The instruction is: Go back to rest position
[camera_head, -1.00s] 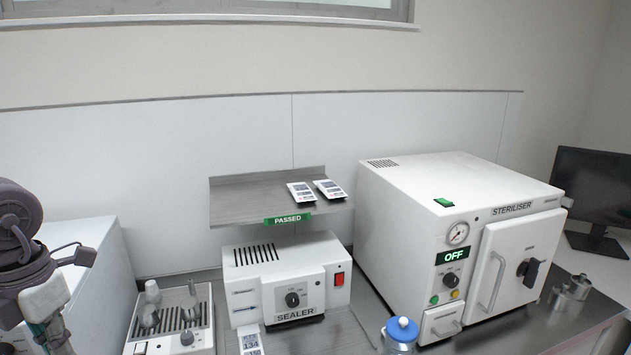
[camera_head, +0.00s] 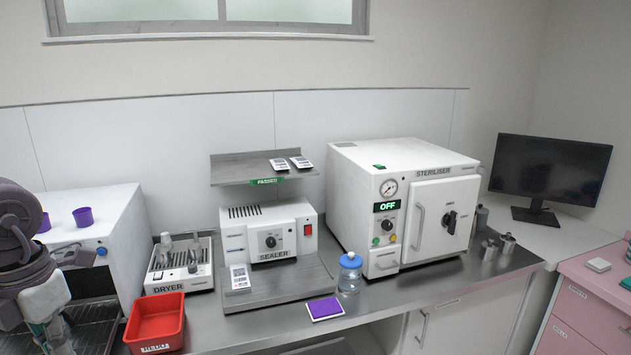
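My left arm (camera_head: 28,262) shows at the left edge, folded upright in front of the white machine there. I see its purple-grey joints and a pale link, but cannot make out any gripper fingers; they seem to be below or outside the picture. My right arm and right gripper are not in view. No object is seen held.
A steel counter carries a dryer (camera_head: 168,280), a sealer (camera_head: 235,244), a steriliser (camera_head: 350,170) reading OFF, a blue-lidded jar (camera_head: 350,275), a purple pad (camera_head: 325,308) and a red tray (camera_head: 153,325). Two pouches lie on the shelf (camera_head: 235,170). A monitor (camera_head: 550,170) and pink cabinet (camera_head: 580,300) are right.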

